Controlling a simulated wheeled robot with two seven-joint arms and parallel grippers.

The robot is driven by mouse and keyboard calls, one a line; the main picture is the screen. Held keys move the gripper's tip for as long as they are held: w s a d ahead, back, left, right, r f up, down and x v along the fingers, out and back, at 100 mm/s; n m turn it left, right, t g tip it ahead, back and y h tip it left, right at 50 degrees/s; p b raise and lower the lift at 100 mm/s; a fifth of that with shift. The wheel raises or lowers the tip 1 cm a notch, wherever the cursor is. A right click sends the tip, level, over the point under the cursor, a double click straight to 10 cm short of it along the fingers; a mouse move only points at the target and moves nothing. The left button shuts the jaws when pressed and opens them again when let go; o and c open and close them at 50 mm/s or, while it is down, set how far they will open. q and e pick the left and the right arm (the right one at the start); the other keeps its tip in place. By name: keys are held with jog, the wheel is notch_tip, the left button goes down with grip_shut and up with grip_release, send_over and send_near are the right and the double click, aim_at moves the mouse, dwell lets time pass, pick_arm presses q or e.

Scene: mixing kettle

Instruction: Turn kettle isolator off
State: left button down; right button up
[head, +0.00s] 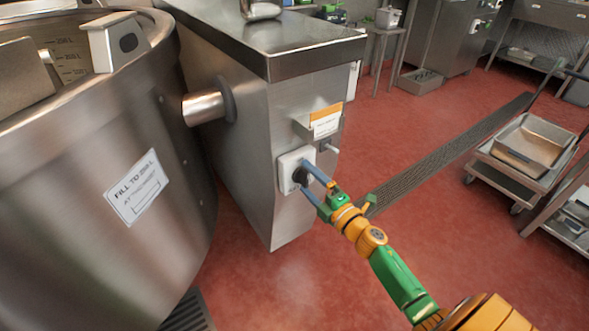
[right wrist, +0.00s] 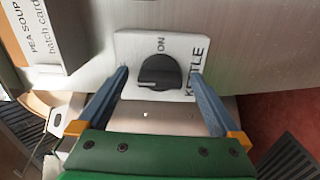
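The kettle isolator (head: 287,168) is a white plate with a dark rotary knob on the end face of the steel cabinet. In the right wrist view the black knob (right wrist: 158,71) sits on the plate (right wrist: 127,44), with "ON" printed beside it and "KETTLE" along one edge. My right gripper (head: 312,175) is at the isolator. Its two blue fingers (right wrist: 158,78) are spread, one on each side of the knob, with visible gaps. Contact is not seen. The large steel kettle (head: 90,230) stands at the left. My left gripper is not in view.
A card holder (head: 325,121) with an orange top sticks out just above the isolator; its "PEA SOUP batch card" (right wrist: 38,35) shows in the wrist view. A pipe (head: 204,107) joins kettle and cabinet. A trolley (head: 530,148) stands at the right. Red floor between is mostly clear.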

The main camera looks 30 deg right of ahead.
jog(key=s+p, duration=0.1)
jog(key=s, duration=0.6)
jog(key=shift+d, duration=0.3)
